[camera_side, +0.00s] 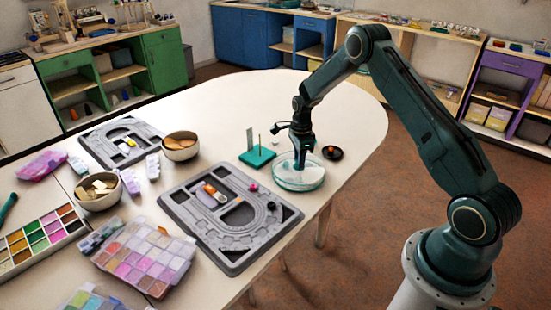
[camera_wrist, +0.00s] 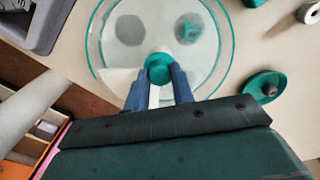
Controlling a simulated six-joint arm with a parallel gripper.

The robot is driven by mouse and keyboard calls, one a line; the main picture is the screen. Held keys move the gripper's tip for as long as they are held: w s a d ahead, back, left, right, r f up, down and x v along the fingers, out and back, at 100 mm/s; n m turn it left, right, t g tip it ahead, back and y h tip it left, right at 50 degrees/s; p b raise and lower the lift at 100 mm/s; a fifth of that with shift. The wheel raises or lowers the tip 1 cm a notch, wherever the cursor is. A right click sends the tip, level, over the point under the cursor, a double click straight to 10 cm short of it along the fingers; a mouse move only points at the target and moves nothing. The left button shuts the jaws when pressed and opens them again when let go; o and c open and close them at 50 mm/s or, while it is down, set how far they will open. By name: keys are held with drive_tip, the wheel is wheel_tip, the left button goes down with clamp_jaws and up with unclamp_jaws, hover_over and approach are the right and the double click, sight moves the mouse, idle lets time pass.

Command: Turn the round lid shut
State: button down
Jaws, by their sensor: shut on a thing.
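A clear round dish with a teal rim (camera_side: 298,183) stands near the table's right edge in the side view. Its clear round lid (camera_wrist: 112,55) fills the upper middle of the wrist view, with a teal knob (camera_wrist: 159,66) at its centre. My gripper (camera_side: 299,167) points down over the dish. In the wrist view its two blue fingers (camera_wrist: 158,78) are shut on the knob, one at each side. I cannot tell how far the lid is turned.
A teal stand (camera_side: 257,157) with upright posts is just left of the dish. A small dark dish (camera_side: 332,153) is to its right. A grey bead board (camera_side: 232,246) lies in front, left. Bowls and bead boxes crowd the left. The table beyond the stand is clear.

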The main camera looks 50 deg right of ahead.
drive_tip(key=shift+m, duration=1.2)
drive_tip(key=c, duration=1.2)
unclamp_jaws()
drive_tip(key=shift+o, duration=0.2)
drive_tip(key=shift+r, duration=0.15)
wheel_tip(320, 180, up, 14)
drive_tip(key=shift+f, duration=0.2)
